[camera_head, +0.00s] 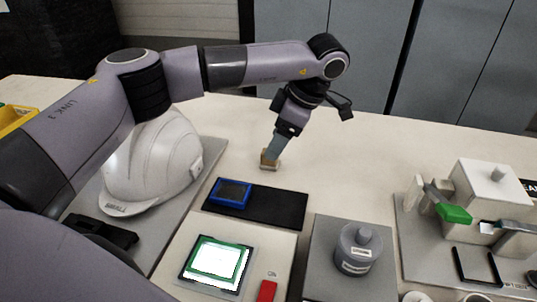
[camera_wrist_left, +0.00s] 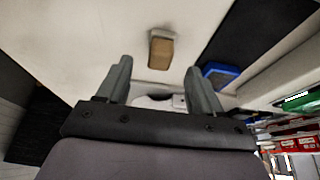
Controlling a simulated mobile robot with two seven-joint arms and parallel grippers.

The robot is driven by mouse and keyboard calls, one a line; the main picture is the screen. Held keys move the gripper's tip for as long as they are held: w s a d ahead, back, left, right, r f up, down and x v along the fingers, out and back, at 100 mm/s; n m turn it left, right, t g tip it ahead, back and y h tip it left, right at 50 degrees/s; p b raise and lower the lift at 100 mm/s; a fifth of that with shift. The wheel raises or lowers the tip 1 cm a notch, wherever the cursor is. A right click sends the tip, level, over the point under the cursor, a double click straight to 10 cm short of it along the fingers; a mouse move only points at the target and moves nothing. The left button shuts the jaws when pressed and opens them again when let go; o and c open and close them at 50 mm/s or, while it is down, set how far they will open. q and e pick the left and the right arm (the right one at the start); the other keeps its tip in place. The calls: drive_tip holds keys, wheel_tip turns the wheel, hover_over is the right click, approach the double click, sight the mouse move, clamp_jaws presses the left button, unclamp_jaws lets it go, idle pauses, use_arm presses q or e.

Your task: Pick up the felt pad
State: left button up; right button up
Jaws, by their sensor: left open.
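A small tan block with a pale edge (camera_head: 269,160), which looks like the felt pad, sits on the cream table behind the black mat. It also shows in the left wrist view (camera_wrist_left: 161,50), beyond and between my fingertips. My left gripper (camera_head: 274,148) points down close over it in the head view and partly covers it. In the left wrist view my left gripper (camera_wrist_left: 158,66) is open, with nothing between its fingers. I cannot tell whether the fingertips reach down beside the block. My right gripper is not in view.
A blue-framed dark pad (camera_head: 231,192) lies on the black mat (camera_head: 275,207). A white helmet (camera_head: 155,165) stands at left under my arm. A grey lidded pot (camera_head: 357,248) and a white fixture with a green lever (camera_head: 490,200) stand at right. The table behind is clear.

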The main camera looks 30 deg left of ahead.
use_arm(q)
drive_tip(key=x, duration=0.5)
drive_tip(key=shift+a+f, duration=0.1)
drive_tip(key=shift+a, duration=0.15)
drive_tip(key=c, duration=1.1)
wheel_tip(320, 180, up, 10)
drive_tip(key=shift+r, duration=0.1)
drive_tip(key=o, duration=0.3)
drive_tip(key=shift+c, duration=1.1)
drive_tip(key=shift+p, duration=0.3)
